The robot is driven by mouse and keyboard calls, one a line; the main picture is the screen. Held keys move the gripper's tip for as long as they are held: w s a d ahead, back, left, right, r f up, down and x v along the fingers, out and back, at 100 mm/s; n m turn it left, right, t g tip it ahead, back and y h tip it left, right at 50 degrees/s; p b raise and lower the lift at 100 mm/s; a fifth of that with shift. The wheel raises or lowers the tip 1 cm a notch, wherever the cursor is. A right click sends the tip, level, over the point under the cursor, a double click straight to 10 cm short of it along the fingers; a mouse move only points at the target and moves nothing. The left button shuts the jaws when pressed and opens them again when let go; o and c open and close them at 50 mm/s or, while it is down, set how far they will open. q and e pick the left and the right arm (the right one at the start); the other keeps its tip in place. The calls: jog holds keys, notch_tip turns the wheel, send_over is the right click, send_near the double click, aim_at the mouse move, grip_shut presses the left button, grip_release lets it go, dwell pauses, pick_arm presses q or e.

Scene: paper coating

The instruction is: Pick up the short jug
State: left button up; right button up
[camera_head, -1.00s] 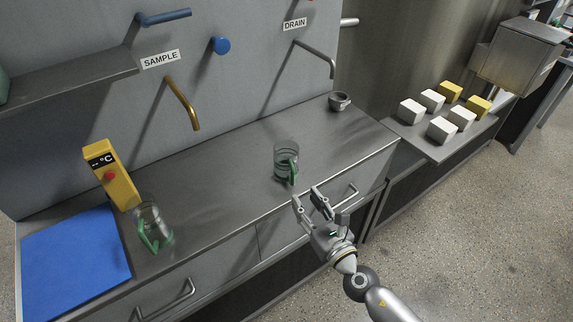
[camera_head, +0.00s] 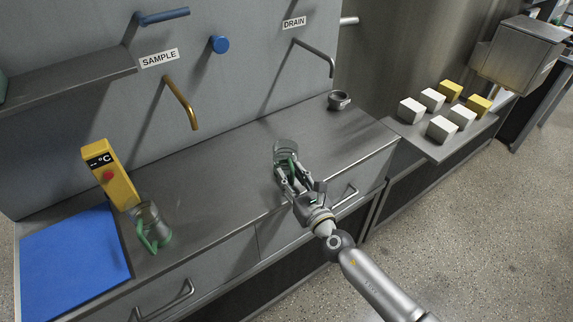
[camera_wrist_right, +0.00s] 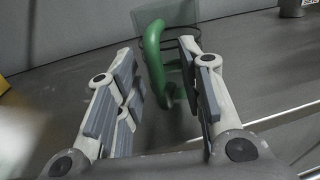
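A clear jug with a green handle (camera_head: 286,147) stands upright on the steel counter, below the drain pipe. In the right wrist view its green handle (camera_wrist_right: 155,60) faces me, with the glass body behind. My right gripper (camera_head: 287,178) is at this jug. Its two fingers are spread, one on each side of the handle, with a visible gap on both sides. A second clear jug with a green handle (camera_head: 150,222) stands at the left beside the yellow thermometer. I cannot tell for sure which jug is the short one. My left gripper is not in view.
The yellow temperature device (camera_head: 112,177) and blue mat (camera_head: 72,258) are at the left. A small grey cup (camera_head: 339,100) stands at the back right. The brass sample pipe (camera_head: 181,103) and drain pipe (camera_head: 318,55) overhang the counter. The counter between the jugs is clear.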

grip_shut()
dwell(0.4)
